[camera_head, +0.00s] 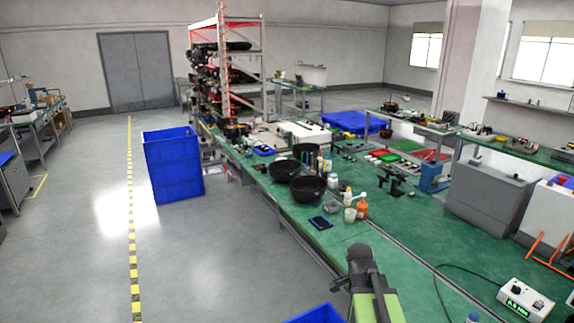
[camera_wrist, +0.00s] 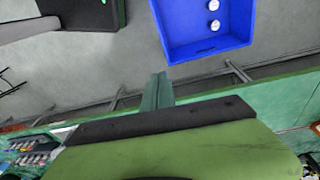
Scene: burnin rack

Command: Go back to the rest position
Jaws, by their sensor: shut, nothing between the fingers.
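My gripper (camera_wrist: 158,88) shows in the wrist view as narrow teal fingers pressed together, with nothing between them. It points out past the edge of a green bench top (camera_wrist: 285,100), over the grey floor. In the head view, my green and dark arm (camera_head: 372,290) rises at the bottom, right of centre, beside the long green bench (camera_head: 345,232). The fingers cannot be made out there.
A blue bin (camera_wrist: 205,46) with two white round items stands on the floor beyond my fingers. Black bowls (camera_head: 307,188) and bottles crowd the bench's middle. A white meter box (camera_head: 525,298) sits at right. A tall blue bin (camera_head: 173,167) stands left; open floor lies beyond.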

